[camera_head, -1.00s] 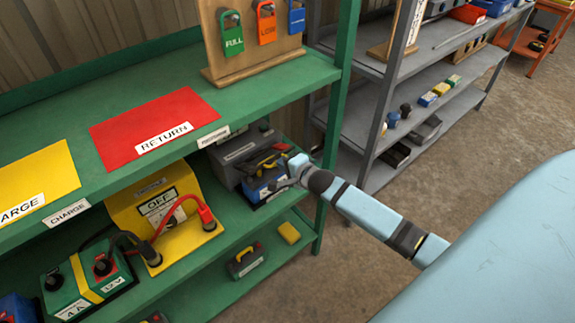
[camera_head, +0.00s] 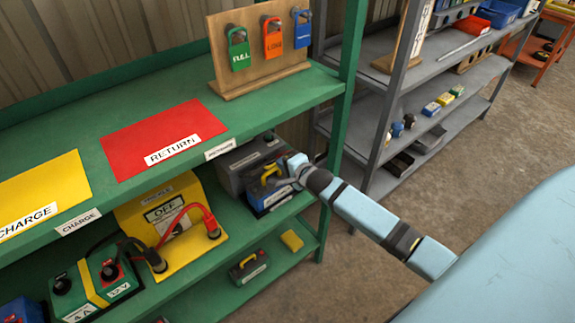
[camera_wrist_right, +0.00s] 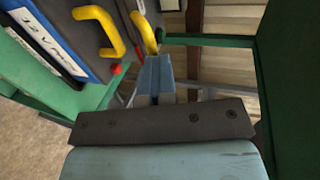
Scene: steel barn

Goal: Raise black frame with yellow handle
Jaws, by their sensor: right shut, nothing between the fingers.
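The black frame (camera_head: 263,186) with its yellow handle (camera_head: 270,172) is at the blue battery (camera_head: 272,199) on the green rack's middle shelf. In the right wrist view a blue case with a white label (camera_wrist_right: 45,35) and a dark top (camera_wrist_right: 88,28) fills the upper left. A yellow handle (camera_wrist_right: 112,35) stands on that top, and a second yellow curved piece (camera_wrist_right: 148,32) is just ahead of the fingertips. My right gripper (camera_head: 290,168) is shut and empty beside the handle, on its right; contact is unclear. It also shows in the wrist view (camera_wrist_right: 155,75). My left gripper is out of view.
A grey battery (camera_head: 245,160) stands behind the blue one. The upper shelf (camera_head: 245,118) is close above, and a green post (camera_head: 338,140) stands right of my wrist. A yellow charger (camera_head: 165,212) is to the left. A small yellow block (camera_head: 291,240) lies below.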

